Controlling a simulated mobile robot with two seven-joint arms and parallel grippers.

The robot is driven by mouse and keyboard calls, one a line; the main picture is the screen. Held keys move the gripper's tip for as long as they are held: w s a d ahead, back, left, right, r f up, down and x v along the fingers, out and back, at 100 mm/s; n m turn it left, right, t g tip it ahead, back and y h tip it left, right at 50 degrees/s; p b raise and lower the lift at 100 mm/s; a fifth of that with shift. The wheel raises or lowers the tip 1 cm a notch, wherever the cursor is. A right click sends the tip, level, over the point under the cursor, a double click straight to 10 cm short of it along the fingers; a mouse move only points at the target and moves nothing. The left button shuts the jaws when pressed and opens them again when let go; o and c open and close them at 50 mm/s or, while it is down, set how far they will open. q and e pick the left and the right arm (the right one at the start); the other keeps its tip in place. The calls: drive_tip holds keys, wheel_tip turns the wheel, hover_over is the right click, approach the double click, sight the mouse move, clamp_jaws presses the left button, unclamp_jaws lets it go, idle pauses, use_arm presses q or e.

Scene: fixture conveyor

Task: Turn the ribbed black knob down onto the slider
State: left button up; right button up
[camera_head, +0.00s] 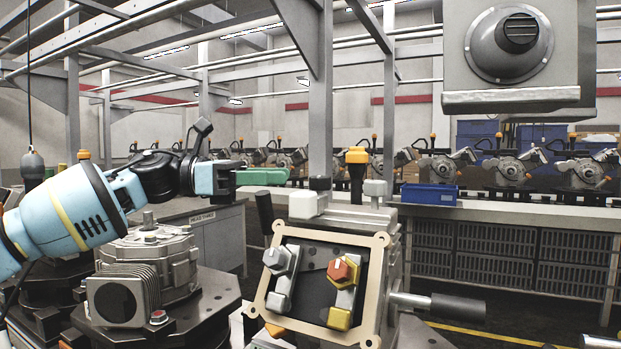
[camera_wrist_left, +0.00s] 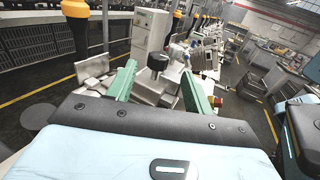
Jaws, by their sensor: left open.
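My left gripper (camera_head: 264,176) comes in from the left above the fixture, its green fingers pointing right. In the left wrist view the gripper (camera_wrist_left: 158,72) is open, its two green fingers apart. The black knob (camera_wrist_left: 157,62) shows between and beyond the fingertips, over a pale metal part; I cannot tell the gap between knob and slider. In the head view the knob (camera_head: 320,184) is a small dark shape just right of the fingertips, on top of the grey fixture (camera_head: 345,212). Its ribs are too small to make out. My right gripper is not in view.
An orange-topped post (camera_head: 357,168) stands close behind the fixture. A framed panel with a red knob (camera_head: 342,270) faces me. A black-gripped rod (camera_head: 459,308) sticks out right. A blue bin (camera_head: 430,194) sits on the conveyor behind. A grey motor housing (camera_head: 150,262) stands below my arm.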

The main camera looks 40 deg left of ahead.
sight(311, 177)
use_arm(q)
drive_tip(key=x, duration=0.4)
drive_tip(key=shift+w+d+f, duration=0.1)
drive_tip(key=shift+w+d, duration=0.15)
drive_tip(key=shift+d, duration=0.05)
drive_tip(key=shift+x, duration=0.9)
